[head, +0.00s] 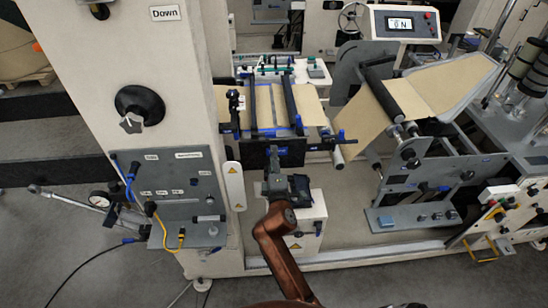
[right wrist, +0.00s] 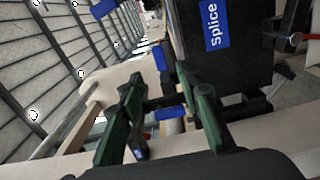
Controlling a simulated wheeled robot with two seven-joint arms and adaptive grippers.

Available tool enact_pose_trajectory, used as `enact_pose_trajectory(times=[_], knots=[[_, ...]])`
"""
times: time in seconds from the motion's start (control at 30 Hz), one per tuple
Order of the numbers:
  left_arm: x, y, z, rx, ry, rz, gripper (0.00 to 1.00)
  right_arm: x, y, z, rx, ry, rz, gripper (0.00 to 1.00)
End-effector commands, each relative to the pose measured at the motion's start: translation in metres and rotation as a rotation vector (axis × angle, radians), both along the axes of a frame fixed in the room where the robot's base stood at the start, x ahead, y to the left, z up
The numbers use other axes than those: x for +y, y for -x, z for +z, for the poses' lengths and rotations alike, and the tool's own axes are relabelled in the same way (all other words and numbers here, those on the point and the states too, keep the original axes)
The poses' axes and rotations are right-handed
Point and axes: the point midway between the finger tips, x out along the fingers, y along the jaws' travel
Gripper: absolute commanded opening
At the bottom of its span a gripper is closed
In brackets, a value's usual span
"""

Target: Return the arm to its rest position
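My right arm, with its copper-brown link, rises from the bottom middle of the head view. My right gripper (head: 273,160) is in front of the dark front plate of the splice table (head: 263,106), just below a blue label. In the right wrist view my right gripper (right wrist: 160,85) has its two dark green fingers apart, with nothing seen held between them. A black plate with a blue "Splice" label (right wrist: 217,24) is close by, beyond the fingers and to the right. Whether the gripper touches it cannot be told. My left gripper is not in view.
A tall beige column (head: 150,60) with a black knob and a control panel (head: 180,190) stands left of my right arm. A kraft paper web (head: 400,100) runs over rollers at right, below a display (head: 401,24). Open grey floor lies at the bottom.

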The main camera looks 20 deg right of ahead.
Motion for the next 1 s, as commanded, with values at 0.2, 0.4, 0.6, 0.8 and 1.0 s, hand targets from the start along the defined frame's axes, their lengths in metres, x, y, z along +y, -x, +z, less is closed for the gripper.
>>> enact_pose_trajectory(times=[0.2,0.4,0.6,0.8,1.0], knots=[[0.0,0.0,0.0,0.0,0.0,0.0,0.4,0.0,0.0,0.0,0.0,0.0,0.0,0.32],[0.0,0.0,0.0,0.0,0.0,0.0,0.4,0.0,0.0,-0.001,0.002,-0.002,0.001,0.32],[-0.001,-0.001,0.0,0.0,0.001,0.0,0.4,0.005,-0.007,-0.06,0.08,-0.06,0.032,0.32],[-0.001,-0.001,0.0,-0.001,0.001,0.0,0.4,0.012,-0.001,-0.201,0.258,-0.224,0.076,0.32],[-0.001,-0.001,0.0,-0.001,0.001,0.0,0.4,0.012,0.041,-0.342,0.436,-0.412,0.066,0.32]])
